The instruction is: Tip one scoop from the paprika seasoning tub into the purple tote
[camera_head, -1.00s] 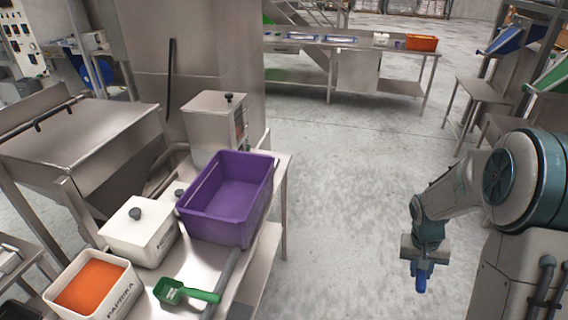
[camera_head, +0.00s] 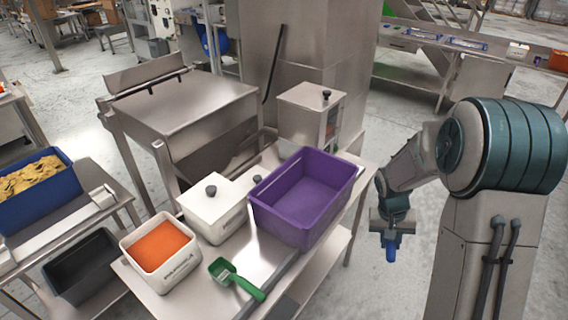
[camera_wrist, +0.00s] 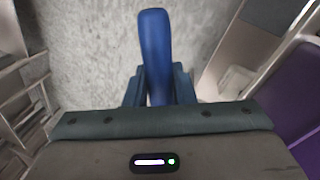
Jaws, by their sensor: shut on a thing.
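The paprika tub (camera_head: 160,250) is an open white tub filled with orange-red powder, at the front left of the steel table. The purple tote (camera_head: 303,192) stands open on the table to its right, and it shows at the right edge of the wrist view (camera_wrist: 290,98). A green scoop (camera_head: 237,278) lies on the table just right of the tub. My gripper (camera_head: 390,236) hangs right of the table, apart from tub and tote. It is shut on a blue rounded, handle-like thing (camera_wrist: 155,50); I cannot tell exactly what it is.
A lidded white tub (camera_head: 212,212) stands between the paprika tub and the tote, with another lid partly hidden behind. A steel lidded box (camera_head: 305,118) stands at the back. A blue crate of yellow food (camera_head: 38,190) is at far left. Floor right of the table is open.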

